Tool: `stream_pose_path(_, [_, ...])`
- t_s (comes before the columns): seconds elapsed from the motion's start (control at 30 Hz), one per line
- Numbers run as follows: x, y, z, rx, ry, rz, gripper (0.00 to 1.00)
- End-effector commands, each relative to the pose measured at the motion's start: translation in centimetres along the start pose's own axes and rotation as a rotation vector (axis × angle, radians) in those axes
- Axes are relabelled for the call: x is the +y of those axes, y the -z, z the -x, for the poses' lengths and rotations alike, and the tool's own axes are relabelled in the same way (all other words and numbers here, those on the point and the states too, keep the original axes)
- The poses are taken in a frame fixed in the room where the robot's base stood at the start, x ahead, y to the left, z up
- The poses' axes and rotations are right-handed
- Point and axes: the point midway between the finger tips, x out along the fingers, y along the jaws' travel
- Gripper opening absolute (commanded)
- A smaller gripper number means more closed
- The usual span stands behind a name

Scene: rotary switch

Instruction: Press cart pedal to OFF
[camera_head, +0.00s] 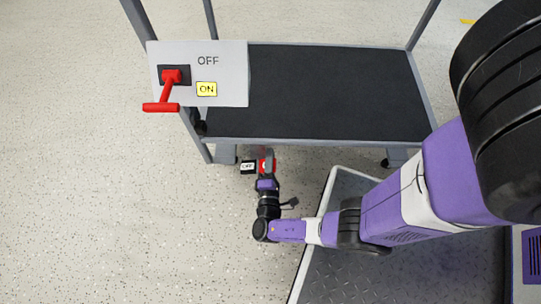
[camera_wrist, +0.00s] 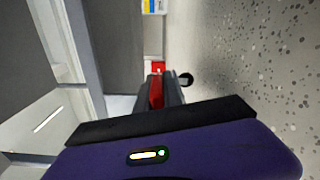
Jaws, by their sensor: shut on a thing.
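The cart (camera_head: 330,90) stands at the top, with a dark deck and grey posts. Low at its near edge is the red pedal (camera_head: 264,166), beside a black-and-white OFF label (camera_head: 248,167). My gripper (camera_head: 268,160) is at the pedal and covers part of it. In the wrist view, a red part of the pedal (camera_wrist: 156,92) lies between the dark fingers (camera_wrist: 158,94), which are shut on it. More red shows just beyond the fingertips. The pedal's exact tilt cannot be told.
A white panel (camera_head: 232,90) on the cart's left post carries a red lever (camera_head: 168,88), a plain OFF label and a yellow ON label (camera_head: 206,89). A caster (camera_head: 385,163) is under the cart's right side. Speckled floor (camera_head: 80,200) at left is clear.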

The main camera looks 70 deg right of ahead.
Motion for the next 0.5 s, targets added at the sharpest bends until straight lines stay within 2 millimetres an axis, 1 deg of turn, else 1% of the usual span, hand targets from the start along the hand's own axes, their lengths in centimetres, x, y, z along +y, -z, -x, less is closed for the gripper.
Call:
stream_pose_path(0.47, [0.06, 0.10, 0.06, 0.003, 0.000, 0.021, 0.00])
stream_pose_path(0.5, [0.06, 0.10, 0.06, 0.003, 0.000, 0.021, 0.15])
